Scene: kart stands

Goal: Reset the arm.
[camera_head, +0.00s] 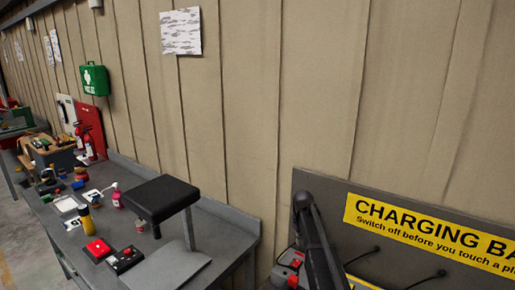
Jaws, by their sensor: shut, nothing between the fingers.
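My gripper's fingers do not show in the camera_head view. A dark, long rounded bar (318,240) rises from the bottom edge right of centre. It looks like a link of my arm, but I cannot be sure. No held object shows beside it.
A grey workbench (232,232) along the wall holds a black-topped stand (160,197), a red-topped box (98,249), a yellow bottle (85,219), a pink spray bottle (116,196) and several small items. A yellow charging sign (430,232) is at right, with red-and-grey items (290,262) beside the bar.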

